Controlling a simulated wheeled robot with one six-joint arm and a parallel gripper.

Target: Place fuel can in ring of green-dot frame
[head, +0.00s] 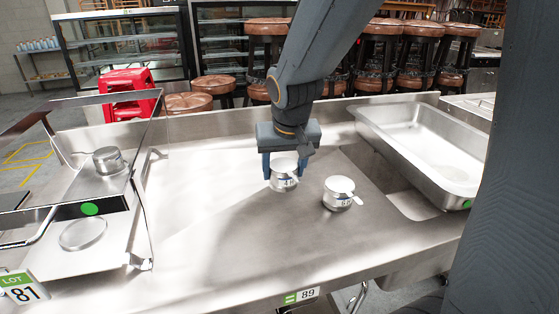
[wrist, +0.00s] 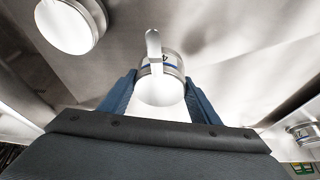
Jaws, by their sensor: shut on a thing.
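My gripper (head: 284,170) points down over the steel counter, with its blue fingers shut on a small silver fuel can (head: 284,183) marked with a 4. The wrist view shows this can (wrist: 160,88) between the fingers (wrist: 158,98), its pale tab pointing away from the gripper. I cannot tell whether its base touches the counter. The green-dot frame (head: 118,207) stands at the left, its green dot (head: 89,208) on the front edge. An empty-looking ring (head: 83,234) shows low inside it. Another can (head: 108,160) sits at the frame's back part.
A second loose can (head: 340,193) marked with a 6 stands close right of the held one. A deep steel pan (head: 432,150) with a green dot is at the right. The counter (head: 200,215) between gripper and frame is clear. Stools (head: 268,35) stand behind.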

